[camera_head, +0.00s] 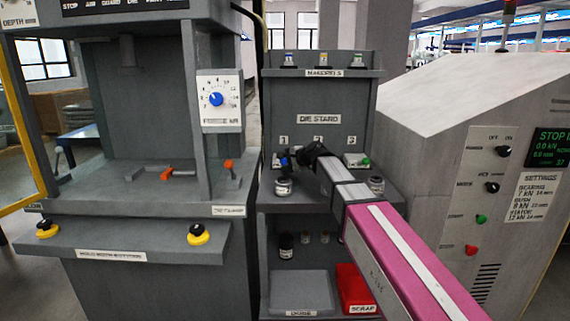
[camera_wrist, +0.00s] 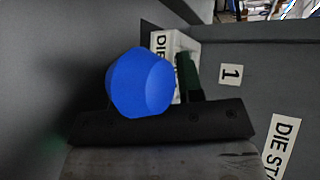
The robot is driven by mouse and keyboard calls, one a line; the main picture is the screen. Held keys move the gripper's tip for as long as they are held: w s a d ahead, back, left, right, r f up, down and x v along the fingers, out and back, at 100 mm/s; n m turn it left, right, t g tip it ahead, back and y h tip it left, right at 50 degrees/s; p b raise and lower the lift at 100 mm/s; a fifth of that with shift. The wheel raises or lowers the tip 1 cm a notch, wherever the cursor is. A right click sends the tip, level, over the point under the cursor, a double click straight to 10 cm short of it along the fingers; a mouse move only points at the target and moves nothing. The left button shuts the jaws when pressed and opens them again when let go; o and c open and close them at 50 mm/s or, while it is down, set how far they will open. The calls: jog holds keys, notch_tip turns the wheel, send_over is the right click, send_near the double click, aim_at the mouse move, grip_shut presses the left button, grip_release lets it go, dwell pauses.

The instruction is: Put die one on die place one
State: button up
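Die one, a white block (camera_wrist: 182,50) lettered "DIE" with a round blue knob (camera_wrist: 139,82), is at the label 1 on the die stand (camera_head: 319,136). In the head view its blue knob (camera_head: 284,161) shows partly behind my gripper (camera_head: 297,155). My gripper reaches in from the right, its black end at the die. In the wrist view the knob covers part of the gripper's black bar, with one dark finger visible right of it. Whether the fingers are closed on the die is hidden. No spot labelled die place one is readable.
Small jars (camera_head: 284,187) stand on the shelf below. The press (camera_head: 120,150) on the left has an open bed with orange-handled clamps (camera_head: 180,172). A red scrap bin (camera_head: 355,288) and a control cabinet (camera_head: 470,170) are at right.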

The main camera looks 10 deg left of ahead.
jog(key=v, duration=1.2)
jog(key=shift+r, duration=0.15)
